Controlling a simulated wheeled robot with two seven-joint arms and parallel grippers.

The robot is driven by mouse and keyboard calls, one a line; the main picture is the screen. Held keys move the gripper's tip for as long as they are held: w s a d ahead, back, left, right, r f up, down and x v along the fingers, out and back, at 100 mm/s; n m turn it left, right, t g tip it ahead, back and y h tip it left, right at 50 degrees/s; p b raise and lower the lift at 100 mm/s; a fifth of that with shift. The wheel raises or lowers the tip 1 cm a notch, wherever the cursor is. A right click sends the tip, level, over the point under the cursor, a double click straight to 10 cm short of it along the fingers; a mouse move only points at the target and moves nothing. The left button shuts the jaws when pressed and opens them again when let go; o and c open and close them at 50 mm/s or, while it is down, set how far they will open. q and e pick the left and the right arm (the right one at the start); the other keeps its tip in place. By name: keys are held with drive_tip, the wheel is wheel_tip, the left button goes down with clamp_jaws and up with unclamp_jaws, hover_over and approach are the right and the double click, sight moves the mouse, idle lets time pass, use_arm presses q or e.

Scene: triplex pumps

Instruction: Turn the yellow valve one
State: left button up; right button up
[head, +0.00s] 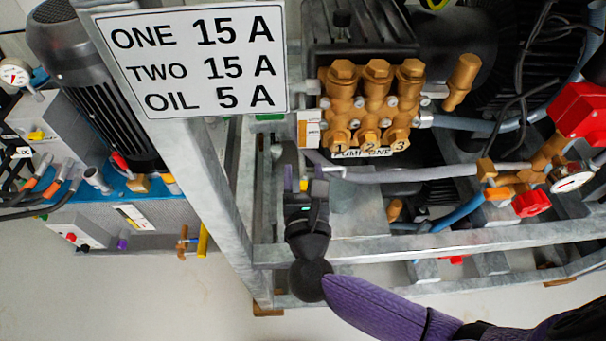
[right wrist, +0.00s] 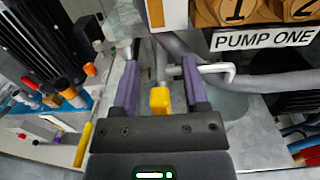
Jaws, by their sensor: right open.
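A yellow valve handle (right wrist: 160,101) sits below the PUMP ONE plate (right wrist: 262,39), at the end of a grey pipe or stem. I take it for valve one, though no label shows on it. In the head view only a small yellow piece (head: 304,185) of it shows. My right gripper (right wrist: 160,66) is open, with one purple finger on each side of the handle and gaps between. In the head view the gripper (head: 305,188) reaches up into the frame under the pump. My left gripper is in neither view.
A galvanized frame rail (head: 420,243) runs below the pump. The brass pump head (head: 372,100) is above. A bent white rod (right wrist: 216,70) lies close to the right finger. Another yellow handle (head: 203,240) stands at left. Red valve knobs (head: 531,203) are at right.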

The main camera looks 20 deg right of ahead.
drive_tip(key=shift+c, duration=1.2)
clamp_jaws()
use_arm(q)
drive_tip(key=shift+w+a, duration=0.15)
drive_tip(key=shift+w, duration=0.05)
